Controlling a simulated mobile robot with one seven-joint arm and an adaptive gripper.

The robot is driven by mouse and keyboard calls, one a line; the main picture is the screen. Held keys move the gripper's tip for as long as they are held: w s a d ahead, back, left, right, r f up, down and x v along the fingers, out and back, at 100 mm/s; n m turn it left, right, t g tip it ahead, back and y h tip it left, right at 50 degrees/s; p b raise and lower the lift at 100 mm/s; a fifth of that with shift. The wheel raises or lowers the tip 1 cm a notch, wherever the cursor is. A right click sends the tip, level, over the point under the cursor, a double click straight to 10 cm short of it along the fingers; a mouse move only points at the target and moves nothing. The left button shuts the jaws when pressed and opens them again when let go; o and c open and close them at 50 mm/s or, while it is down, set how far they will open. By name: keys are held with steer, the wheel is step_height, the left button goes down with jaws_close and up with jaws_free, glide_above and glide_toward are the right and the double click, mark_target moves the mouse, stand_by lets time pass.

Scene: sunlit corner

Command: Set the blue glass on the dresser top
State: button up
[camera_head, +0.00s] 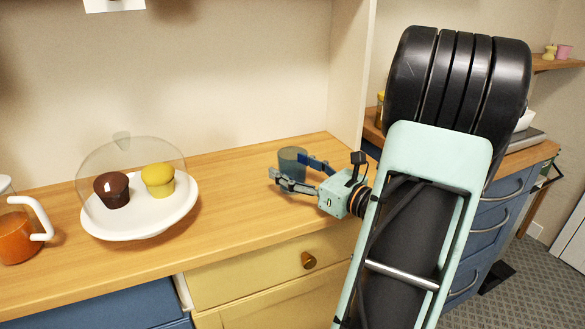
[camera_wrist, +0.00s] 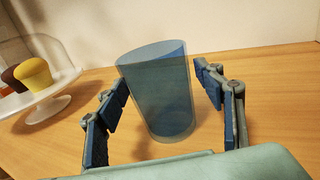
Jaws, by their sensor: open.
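The blue glass (camera_head: 292,163) is see-through and stands on the wooden dresser top (camera_head: 235,205), towards its right end. In the wrist view the blue glass (camera_wrist: 160,90) appears between the two fingers, with a gap to the finger on each side. My gripper (camera_head: 288,170) is open, with its fingers to either side of the glass; it also shows in the wrist view (camera_wrist: 160,88). In the head view a finger covers part of the glass's lower side.
A white cake stand (camera_head: 140,220) with a clear dome (camera_head: 130,150) holds a brown muffin (camera_head: 112,189) and a yellow muffin (camera_head: 158,180) to the left. A pitcher of orange drink (camera_head: 18,235) stands at far left. The wood between stand and glass is clear. A wall panel rises behind.

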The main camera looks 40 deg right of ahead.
steer(key=shift+s+d+r, duration=0.1)
steer(key=shift+s+r, duration=0.05)
steer(key=shift+r, duration=0.05)
steer(key=s, duration=0.4)
steer(key=s+d+p, duration=0.1)
steer(key=s, duration=0.6)
steer(key=shift+s+d+p, duration=0.35)
steer(key=shift+p, duration=0.05)
